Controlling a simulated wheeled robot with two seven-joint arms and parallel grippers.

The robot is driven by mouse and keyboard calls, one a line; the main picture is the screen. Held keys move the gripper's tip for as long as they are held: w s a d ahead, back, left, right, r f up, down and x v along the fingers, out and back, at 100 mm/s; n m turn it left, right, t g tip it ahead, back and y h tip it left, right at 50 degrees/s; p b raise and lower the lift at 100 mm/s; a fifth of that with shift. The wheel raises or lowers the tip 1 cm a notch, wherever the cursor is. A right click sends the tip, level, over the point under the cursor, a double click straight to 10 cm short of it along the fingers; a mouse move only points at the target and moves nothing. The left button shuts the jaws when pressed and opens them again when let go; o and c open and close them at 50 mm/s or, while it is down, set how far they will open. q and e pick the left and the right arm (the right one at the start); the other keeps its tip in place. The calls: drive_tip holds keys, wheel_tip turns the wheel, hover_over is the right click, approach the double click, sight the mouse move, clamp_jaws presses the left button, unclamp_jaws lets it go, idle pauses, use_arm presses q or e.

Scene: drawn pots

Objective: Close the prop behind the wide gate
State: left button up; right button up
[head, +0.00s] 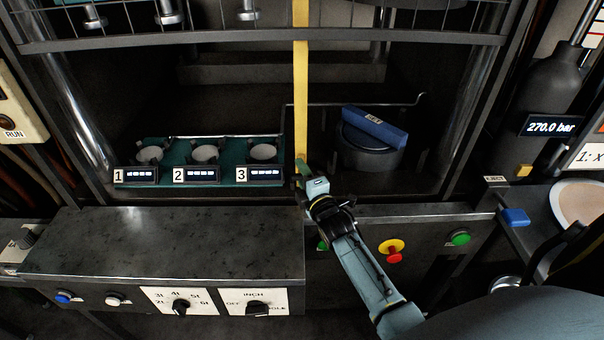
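A wide barred gate (200,43) with a dark lower rail crosses the top of the view, raised above the press opening. A long yellow upright bar (301,90), which looks like the prop, runs down from the top edge, passing the gate rail, to the sill. My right gripper (301,172) is at the bar's lower end, its fingertips over or against it. The gripper and wrist hide the bar's foot, so I cannot tell whether the fingers are shut on it. My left gripper is not in view.
Behind the opening, several white cups (205,154) stand on a green numbered tray (222,176). A blue block (374,127) lies on a dark round pot (368,153) at right. A control panel with a yellow-and-red button (391,249) runs below. A dark bench (150,245) juts out at left.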

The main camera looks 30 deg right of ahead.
clamp_jaws()
idle(0.3)
drive_tip(key=shift+w, duration=0.1)
